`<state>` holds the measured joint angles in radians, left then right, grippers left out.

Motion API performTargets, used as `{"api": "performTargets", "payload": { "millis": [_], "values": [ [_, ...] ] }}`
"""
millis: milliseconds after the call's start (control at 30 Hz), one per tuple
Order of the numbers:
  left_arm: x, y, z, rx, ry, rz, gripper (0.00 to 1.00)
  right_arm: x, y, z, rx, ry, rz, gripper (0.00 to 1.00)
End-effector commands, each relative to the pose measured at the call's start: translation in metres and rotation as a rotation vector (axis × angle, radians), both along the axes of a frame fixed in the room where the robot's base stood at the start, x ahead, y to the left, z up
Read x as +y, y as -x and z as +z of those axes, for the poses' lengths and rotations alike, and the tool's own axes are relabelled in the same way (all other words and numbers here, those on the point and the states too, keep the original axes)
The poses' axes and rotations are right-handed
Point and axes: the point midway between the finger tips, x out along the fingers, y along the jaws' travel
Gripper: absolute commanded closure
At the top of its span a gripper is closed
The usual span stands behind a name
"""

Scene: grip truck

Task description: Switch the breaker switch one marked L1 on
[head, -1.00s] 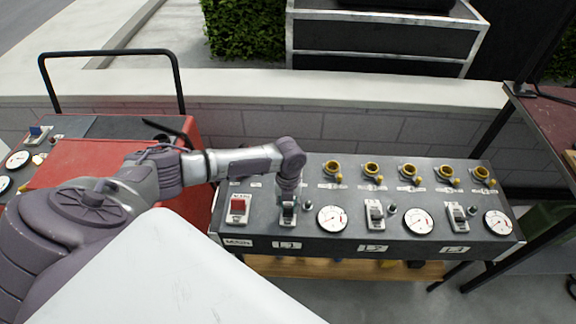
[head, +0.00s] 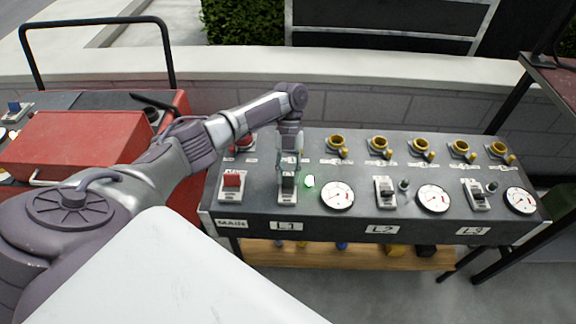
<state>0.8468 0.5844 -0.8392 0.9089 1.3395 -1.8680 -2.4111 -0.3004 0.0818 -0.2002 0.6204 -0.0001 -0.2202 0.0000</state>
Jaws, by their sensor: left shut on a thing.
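The L1 breaker switch (head: 288,188), a dark toggle on a pale base, sits on the dark panel (head: 258,212) above the L1 label (head: 286,227). The lamp (head: 310,181) to its right glows green. My left gripper (head: 289,171) points down at the toggle's far end and is shut on the L1 switch; its fingertips are small and partly blend with the toggle. My right gripper is out of view.
The red main switch (head: 232,181) is just left of L1. A round gauge (head: 337,196), the L2 switch (head: 385,192) and the L3 switch (head: 476,194) stand to the right. Yellow sockets line the back. A red cart (head: 75,147) is at left.

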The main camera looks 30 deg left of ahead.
Motion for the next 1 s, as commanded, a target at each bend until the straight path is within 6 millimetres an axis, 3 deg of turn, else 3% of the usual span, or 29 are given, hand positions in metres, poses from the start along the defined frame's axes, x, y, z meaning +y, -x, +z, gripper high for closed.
{"api": "performTargets", "payload": {
  "millis": [300,333,500,833,1000],
  "values": [
    [0.0,0.0,-0.001,0.0,-0.001,0.002,1.0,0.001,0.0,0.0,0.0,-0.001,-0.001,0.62],
    [0.0,0.0,-0.001,0.0,-0.001,0.002,0.68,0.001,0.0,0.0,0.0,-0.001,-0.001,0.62],
    [0.0,0.0,-0.001,0.001,-0.001,0.002,0.44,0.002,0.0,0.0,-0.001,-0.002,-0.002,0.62],
    [0.001,-0.002,0.003,-0.001,-0.001,0.001,0.44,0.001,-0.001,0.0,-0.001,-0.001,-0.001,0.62],
    [0.008,-0.014,0.023,-0.004,-0.001,0.002,0.44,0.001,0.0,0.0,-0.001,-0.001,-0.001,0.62]
  ]
}}
